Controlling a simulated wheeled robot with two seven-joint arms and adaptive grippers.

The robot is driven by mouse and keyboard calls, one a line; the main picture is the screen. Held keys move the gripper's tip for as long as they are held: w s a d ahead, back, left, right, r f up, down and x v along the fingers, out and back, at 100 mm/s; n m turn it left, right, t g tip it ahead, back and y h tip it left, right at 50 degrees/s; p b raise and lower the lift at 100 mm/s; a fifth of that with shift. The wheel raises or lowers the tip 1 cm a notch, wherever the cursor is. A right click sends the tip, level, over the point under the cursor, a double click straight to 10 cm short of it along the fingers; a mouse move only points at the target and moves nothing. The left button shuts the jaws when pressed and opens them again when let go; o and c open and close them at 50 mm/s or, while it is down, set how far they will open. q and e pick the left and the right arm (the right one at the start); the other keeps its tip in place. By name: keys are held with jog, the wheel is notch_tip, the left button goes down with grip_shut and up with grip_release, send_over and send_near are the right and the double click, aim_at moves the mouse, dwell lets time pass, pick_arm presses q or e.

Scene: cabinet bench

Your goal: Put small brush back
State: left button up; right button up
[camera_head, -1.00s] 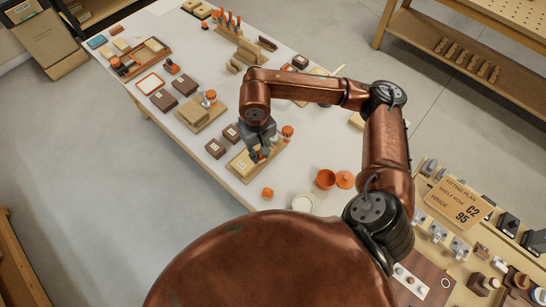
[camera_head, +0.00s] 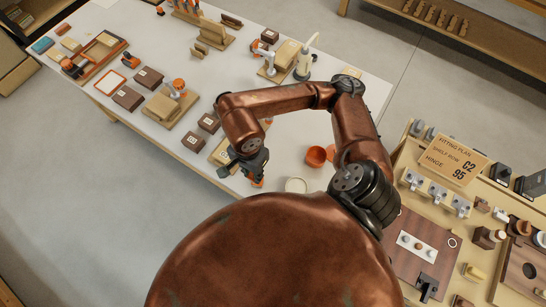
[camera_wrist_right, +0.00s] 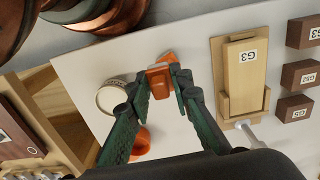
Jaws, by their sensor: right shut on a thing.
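My right gripper (camera_head: 254,172) is low over the near edge of the white table, beside the wooden tray labelled G3. In the right wrist view its fingers (camera_wrist_right: 166,82) are shut on a small orange block-like piece (camera_wrist_right: 159,76). I cannot tell whether this piece is the small brush; no bristles show. Several upright orange-tipped tools (camera_head: 187,7) stand in a wooden rack (camera_head: 207,33) at the back of the table, cut by the top edge of the picture. My left gripper is not in view.
A round white-rimmed jar (camera_head: 297,185) and an orange bowl (camera_head: 316,156) stand close to my right gripper. The G3 tray (camera_wrist_right: 266,100) and dark labelled boxes (camera_wrist_right: 297,107) lie on its other side. A wooden bench (camera_head: 475,190) with fittings stands at the right.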

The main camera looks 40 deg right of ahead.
jog(key=w+d+f, duration=0.3)
jog(key=d+f, duration=0.1)
jog(key=d, duration=0.4)
send_over(274, 160)
jog(key=a, duration=0.1)
jog(key=f, duration=0.4)
jog(key=shift+s+f, duration=0.2)
jog(key=shift+f, duration=0.1)
jog(key=shift+w+d+f, duration=0.2)
jog(key=shift+d+f, duration=0.25)
jog(key=shift+f, duration=0.2)
notch_tip(274, 160, down, 3)
jog(key=shift+f, duration=0.1)
pick_arm(q)
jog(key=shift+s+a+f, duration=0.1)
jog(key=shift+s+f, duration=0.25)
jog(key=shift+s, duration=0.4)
jog(key=shift+b, duration=0.3)
pick_arm(e)
jog(key=shift+f, duration=0.15)
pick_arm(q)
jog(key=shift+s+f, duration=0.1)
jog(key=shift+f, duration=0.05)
pick_arm(e)
jog(key=o, duration=0.9)
jog(key=shift+c, duration=0.2)
